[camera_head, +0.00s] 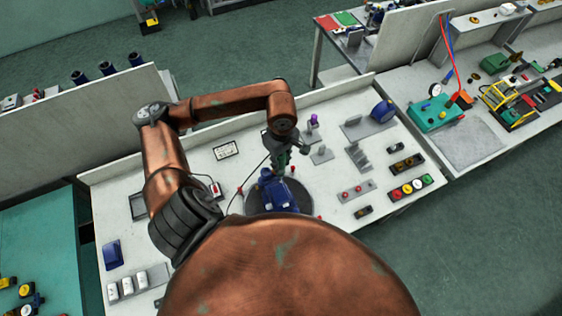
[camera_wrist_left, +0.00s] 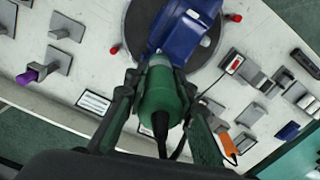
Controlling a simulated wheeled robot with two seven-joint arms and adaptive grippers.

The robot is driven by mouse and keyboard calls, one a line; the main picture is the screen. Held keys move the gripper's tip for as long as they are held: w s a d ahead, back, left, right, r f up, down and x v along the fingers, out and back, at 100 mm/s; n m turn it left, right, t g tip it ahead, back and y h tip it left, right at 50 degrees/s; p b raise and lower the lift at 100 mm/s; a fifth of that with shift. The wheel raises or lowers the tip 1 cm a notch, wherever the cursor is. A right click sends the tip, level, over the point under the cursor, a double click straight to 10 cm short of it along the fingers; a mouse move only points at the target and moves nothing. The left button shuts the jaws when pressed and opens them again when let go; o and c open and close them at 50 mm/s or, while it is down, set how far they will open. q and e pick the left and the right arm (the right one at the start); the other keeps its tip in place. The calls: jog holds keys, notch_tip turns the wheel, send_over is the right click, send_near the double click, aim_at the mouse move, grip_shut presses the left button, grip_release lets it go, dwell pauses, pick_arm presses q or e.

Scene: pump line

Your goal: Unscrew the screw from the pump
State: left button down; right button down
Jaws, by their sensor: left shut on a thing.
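The blue pump (camera_head: 276,190) sits on a dark round plate (camera_head: 296,197) in the middle of the bench. It also shows at the top of the left wrist view (camera_wrist_left: 180,32). My left gripper (camera_head: 285,150) is shut on a green tool (camera_wrist_left: 162,98) with a black cable, which looks like a power screwdriver. The tool's front end points at the pump and overlaps its near edge in the left wrist view; I cannot tell whether they touch. The screw is not discernible, perhaps hidden by the tool. My right gripper is not in view.
A purple-topped part (camera_head: 313,120) stands in a grey holder behind the pump. Grey brackets (camera_head: 358,156) and a row of coloured buttons (camera_head: 411,187) lie to the right. White switches (camera_head: 127,285) sit at front left. Small red pieces surround the round plate.

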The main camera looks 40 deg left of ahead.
pick_arm(q)
jog(key=shift+a+r+b, duration=0.1)
jog(key=shift+r+b, duration=0.1)
jog(key=shift+b, duration=0.95)
dwell(3.0)
jog(key=shift+b, duration=0.5)
dwell(0.8)
jog(key=shift+r, duration=0.2)
dwell(0.5)
